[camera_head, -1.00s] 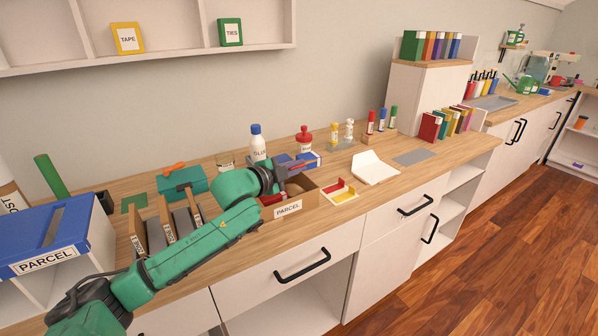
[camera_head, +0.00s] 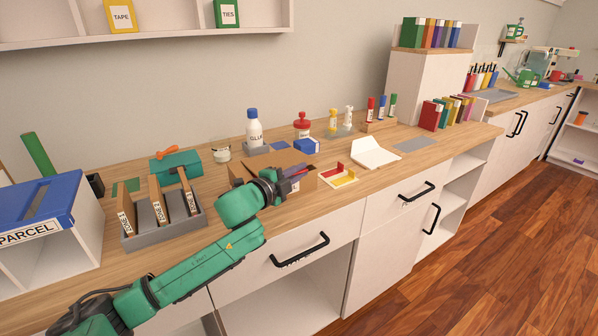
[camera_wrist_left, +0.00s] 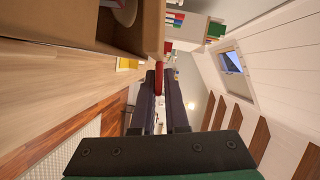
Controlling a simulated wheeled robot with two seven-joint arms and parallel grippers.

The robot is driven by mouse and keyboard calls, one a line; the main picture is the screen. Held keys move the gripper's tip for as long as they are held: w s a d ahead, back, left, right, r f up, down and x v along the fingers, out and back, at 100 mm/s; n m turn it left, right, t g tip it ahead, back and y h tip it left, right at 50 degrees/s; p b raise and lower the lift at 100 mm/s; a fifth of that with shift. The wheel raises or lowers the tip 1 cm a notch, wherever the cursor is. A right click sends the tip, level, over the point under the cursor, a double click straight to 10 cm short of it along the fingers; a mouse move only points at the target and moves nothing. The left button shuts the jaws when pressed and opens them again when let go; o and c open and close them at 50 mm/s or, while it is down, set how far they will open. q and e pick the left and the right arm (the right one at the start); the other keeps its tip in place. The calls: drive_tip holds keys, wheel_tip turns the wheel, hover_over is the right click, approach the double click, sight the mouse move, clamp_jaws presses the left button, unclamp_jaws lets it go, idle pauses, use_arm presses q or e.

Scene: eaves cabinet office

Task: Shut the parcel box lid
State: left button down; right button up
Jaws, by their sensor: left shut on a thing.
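The brown cardboard parcel box (camera_head: 303,184) stands on the wooden counter, behind and partly hidden by my left gripper (camera_head: 291,182). A brown flap (camera_head: 262,164) shows at its back left; how far the lid stands open is hard to tell. In the left wrist view, the cardboard (camera_wrist_left: 151,28) fills the top left, with a hollow and a pale round thing inside. My left gripper (camera_wrist_left: 159,88) is shut on a narrow red tab (camera_wrist_left: 159,76) at the cardboard's edge. My right gripper is not in view.
A red, white and yellow tray (camera_head: 340,175) and a white open folder (camera_head: 374,153) lie right of the box. A grey rack (camera_head: 165,232) stands left, a glue bottle (camera_head: 253,130) and blue box (camera_head: 306,146) behind. A drawer handle (camera_head: 300,250) juts out below.

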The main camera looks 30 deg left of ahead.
use_arm(q)
drive_tip(key=shift+f, duration=0.2)
drive_tip(key=c, duration=1)
unclamp_jaws()
drive_tip(key=shift+a, duration=0.15)
drive_tip(key=shift+s, duration=0.25)
drive_tip(key=s, duration=0.4)
drive_tip(key=s+a+r+p, duration=0.1)
drive_tip(key=s, duration=0.9)
drive_tip(key=shift+a+r, duration=0.15)
drive_tip(key=shift+r, duration=0.1)
drive_tip(key=shift+w, duration=0.1)
